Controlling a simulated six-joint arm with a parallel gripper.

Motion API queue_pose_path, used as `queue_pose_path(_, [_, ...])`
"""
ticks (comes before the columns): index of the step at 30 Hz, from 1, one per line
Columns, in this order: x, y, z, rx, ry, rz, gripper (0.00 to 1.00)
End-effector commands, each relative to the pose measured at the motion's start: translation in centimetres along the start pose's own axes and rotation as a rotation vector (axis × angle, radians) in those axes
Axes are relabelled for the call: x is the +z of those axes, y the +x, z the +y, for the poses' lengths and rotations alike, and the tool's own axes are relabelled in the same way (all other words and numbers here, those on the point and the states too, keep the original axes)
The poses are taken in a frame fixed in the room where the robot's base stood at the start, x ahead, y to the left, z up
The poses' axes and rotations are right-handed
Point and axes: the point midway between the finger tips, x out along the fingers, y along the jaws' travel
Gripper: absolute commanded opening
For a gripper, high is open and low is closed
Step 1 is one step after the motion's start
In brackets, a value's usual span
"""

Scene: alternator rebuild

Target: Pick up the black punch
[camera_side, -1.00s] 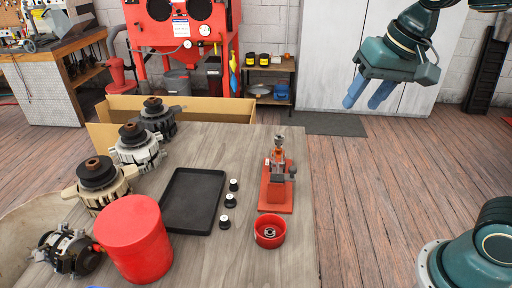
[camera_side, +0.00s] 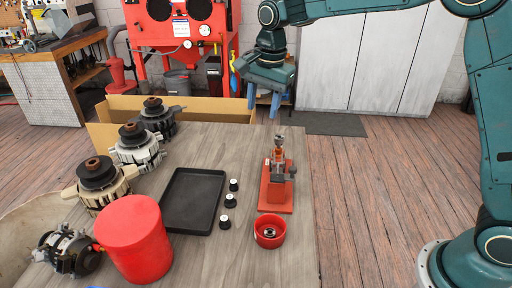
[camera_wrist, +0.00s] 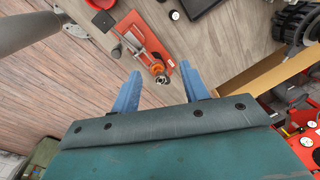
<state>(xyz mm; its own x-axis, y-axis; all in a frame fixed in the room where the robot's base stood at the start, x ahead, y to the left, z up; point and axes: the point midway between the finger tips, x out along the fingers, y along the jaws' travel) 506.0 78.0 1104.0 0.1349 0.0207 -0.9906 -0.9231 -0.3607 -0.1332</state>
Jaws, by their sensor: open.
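No thing in either view can be clearly told as the black punch. Three small black pieces with white tops, such as the middle one (camera_side: 230,200), stand in a row beside the black tray; one also shows in the wrist view (camera_wrist: 175,15). A red bench press (camera_side: 277,190) with a grey upright stands to their right. My gripper (camera_side: 263,105) is open and empty, high beyond the table's far edge in the side view. In the wrist view, the press top (camera_wrist: 160,76) appears between my blue fingertips (camera_wrist: 160,70), but nothing is held.
A black tray (camera_side: 193,204), a red canister (camera_side: 133,240) and a red cup (camera_side: 270,233) stand on the wooden table (camera_side: 295,265). Several alternators line its left side. A cardboard box (camera_side: 225,108) is behind it. The table's front right is clear.

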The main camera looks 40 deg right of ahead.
Motion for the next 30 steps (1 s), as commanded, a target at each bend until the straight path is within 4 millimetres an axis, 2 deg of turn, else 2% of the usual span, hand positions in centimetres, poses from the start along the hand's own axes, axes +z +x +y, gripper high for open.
queue_pose_path(1, [0.1, 1.3, -0.9, 0.014, 0.035, -0.004, 0.45])
queue_pose_path(9, [0.8, 7.5, -4.8, 0.077, 0.244, -0.009, 0.45])
queue_pose_path(16, [1.6, 12.3, -6.9, 0.121, 0.394, -0.003, 0.45])
queue_pose_path(21, [1.9, 14.1, -7.5, 0.136, 0.453, 0.001, 0.45])
queue_pose_path(30, [2.0, 14.6, -7.6, 0.139, 0.464, 0.002, 0.45])
